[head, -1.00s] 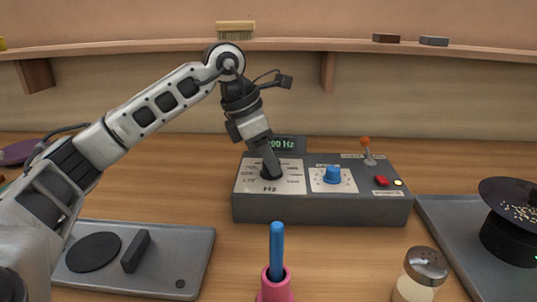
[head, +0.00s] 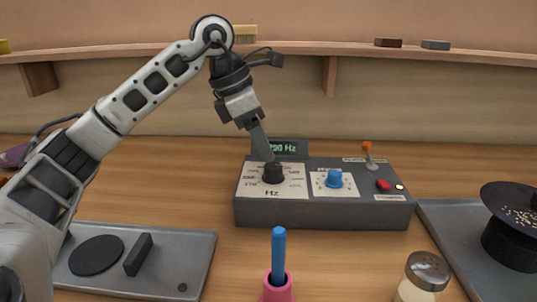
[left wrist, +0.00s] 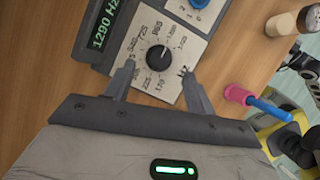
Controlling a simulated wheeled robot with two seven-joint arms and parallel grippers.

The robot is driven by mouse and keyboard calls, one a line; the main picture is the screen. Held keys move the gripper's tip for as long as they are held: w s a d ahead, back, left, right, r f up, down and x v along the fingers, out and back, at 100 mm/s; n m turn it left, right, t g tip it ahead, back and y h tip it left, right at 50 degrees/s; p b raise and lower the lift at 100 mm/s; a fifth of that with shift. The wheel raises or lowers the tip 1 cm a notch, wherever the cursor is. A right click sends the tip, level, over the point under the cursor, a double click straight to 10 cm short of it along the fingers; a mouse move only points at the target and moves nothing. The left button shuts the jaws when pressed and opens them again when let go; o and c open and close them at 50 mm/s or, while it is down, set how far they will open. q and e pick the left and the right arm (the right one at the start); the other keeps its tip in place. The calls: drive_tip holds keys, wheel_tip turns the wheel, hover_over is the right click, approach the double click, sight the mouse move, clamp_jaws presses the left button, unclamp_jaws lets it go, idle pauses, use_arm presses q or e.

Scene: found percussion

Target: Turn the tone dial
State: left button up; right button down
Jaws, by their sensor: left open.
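The tone dial is a black knob (head: 273,175) on the white Hz scale plate at the left of a dark grey box (head: 320,213). In the left wrist view the black knob (left wrist: 160,58) shows its pointer and a ring of numbers. My left gripper (head: 266,158) comes down over the dial from the upper left. The green display (left wrist: 108,25) reads 1290 Hz. My right gripper is not in view.
A blue knob (head: 334,178), red button (head: 384,185) and orange-tipped lever (head: 368,154) sit right of the dial. In front stand a pink holder with a blue stick (head: 278,255) and a shaker (head: 425,270). Grey trays lie left (head: 195,250) and right (head: 440,235).

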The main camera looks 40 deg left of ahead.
use_arm(q)
drive_tip(key=p+v, duration=0.1)
drive_tip(key=v, duration=1)
idle(0.9)
